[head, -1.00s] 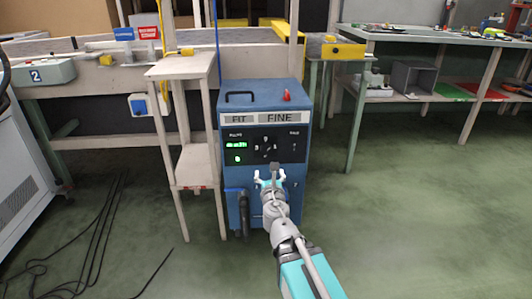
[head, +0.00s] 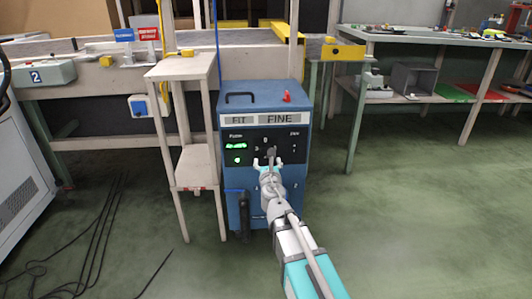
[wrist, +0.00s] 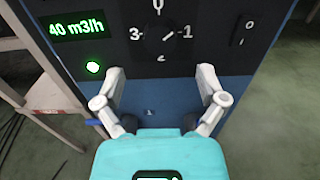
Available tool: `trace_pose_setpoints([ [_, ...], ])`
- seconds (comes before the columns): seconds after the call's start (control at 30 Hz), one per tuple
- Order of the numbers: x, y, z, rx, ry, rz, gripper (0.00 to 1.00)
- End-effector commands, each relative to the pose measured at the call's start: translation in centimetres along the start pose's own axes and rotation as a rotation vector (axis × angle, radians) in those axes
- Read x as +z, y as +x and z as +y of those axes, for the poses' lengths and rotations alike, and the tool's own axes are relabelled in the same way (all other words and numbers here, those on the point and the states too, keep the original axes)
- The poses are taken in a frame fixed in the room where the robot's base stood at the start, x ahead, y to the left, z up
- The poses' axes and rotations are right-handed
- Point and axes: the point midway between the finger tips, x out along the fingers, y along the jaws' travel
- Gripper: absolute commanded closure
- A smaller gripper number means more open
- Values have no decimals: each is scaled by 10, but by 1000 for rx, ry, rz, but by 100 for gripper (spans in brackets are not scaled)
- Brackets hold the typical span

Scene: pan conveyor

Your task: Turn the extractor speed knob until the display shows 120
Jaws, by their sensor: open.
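The blue extractor unit (head: 264,93) stands on the floor with a black control panel on its upper front. Its green display (wrist: 76,28) reads "40 m3/h" in the wrist view; in the head view the display (head: 236,147) is too small to read. The black speed knob (wrist: 160,40) sits in a ring of marks, its white pointer tilted up and right. My gripper (wrist: 160,72) is open and empty, its fingers apart on either side below the knob. In the head view my gripper (head: 268,161) is before the panel and largely hides the knob.
A green light (wrist: 93,67) glows below the display. A small switch (wrist: 243,30) is right of the knob. A wooden stand (head: 184,70) is close on the unit's left. A long workbench (head: 430,40) is at the right, with open floor before it.

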Motion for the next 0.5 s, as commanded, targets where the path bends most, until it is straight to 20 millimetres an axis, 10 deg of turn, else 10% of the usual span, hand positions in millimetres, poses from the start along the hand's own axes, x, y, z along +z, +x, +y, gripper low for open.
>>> trace_pose_setpoints([
  [0.5, 0, 61, 0, -1, 0, 0, 10],
])
